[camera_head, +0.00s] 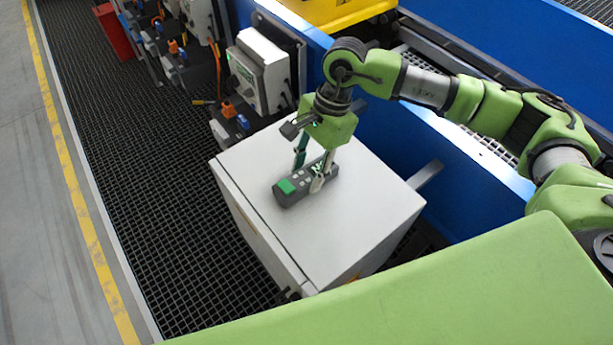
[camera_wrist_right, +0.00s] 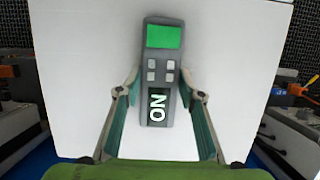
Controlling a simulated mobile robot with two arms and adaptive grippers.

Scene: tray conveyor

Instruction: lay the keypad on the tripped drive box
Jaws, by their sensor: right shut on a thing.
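The keypad (camera_head: 296,184) is dark grey with a green screen and small buttons. It lies on or just above the top of a large white box (camera_head: 352,222); I cannot tell if they touch. My right gripper (camera_head: 314,176) points down and is shut on the keypad. In the right wrist view, the keypad (camera_wrist_right: 164,75) sits between the fingertips, with the word ON on its lower part, over the white box top (camera_wrist_right: 90,50). I see no tripped mark on the white box from here. My left gripper is not in view.
A smaller white box with a green display (camera_head: 257,73) stands beyond, on the blue conveyor side (camera_head: 375,125). More boxes and a red bin (camera_head: 114,32) stand further back. Dark grating floor (camera_head: 140,190) and a yellow line (camera_head: 75,195) lie to the left.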

